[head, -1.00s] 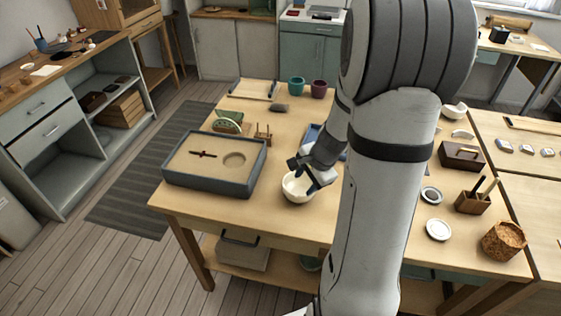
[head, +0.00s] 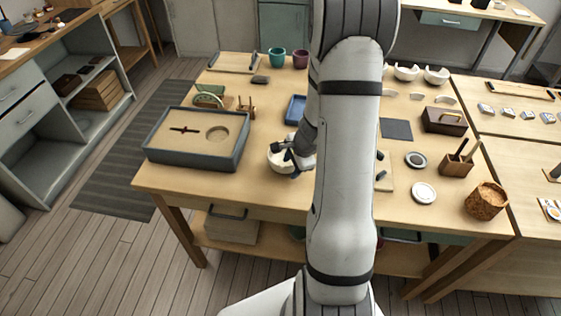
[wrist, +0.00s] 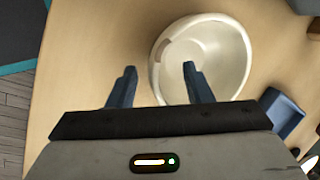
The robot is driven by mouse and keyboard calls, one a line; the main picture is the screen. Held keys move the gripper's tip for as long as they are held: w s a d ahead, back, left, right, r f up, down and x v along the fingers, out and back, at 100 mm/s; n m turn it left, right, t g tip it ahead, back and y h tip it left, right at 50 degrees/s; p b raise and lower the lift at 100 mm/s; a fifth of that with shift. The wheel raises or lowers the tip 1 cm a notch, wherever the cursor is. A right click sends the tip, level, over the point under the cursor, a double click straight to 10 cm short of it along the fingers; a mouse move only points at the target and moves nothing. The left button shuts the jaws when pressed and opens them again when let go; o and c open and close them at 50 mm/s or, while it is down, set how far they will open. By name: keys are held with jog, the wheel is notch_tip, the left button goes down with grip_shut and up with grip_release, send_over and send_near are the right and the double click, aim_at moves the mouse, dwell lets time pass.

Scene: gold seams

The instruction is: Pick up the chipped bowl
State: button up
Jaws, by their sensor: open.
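The chipped bowl (wrist: 222,55) is cream-white and stands upright on the wooden table. In the wrist view its rim shows a brownish notch at the upper left. It also shows in the head view (head: 277,160), partly covered by my gripper (head: 288,154). In the wrist view my gripper (wrist: 158,85) is open, with two blue fingers. The right finger reaches over the inside of the bowl and the left finger is outside, beyond the left rim. The bowl's left wall lies between the fingers. I cannot tell whether either finger touches it.
A grey sand tray (head: 195,158) stands left of the bowl. A blue tray (head: 296,108) lies just behind. The table's front edge is near the bowl.

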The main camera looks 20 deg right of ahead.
jog(key=shift+c, duration=0.6)
grip_shut()
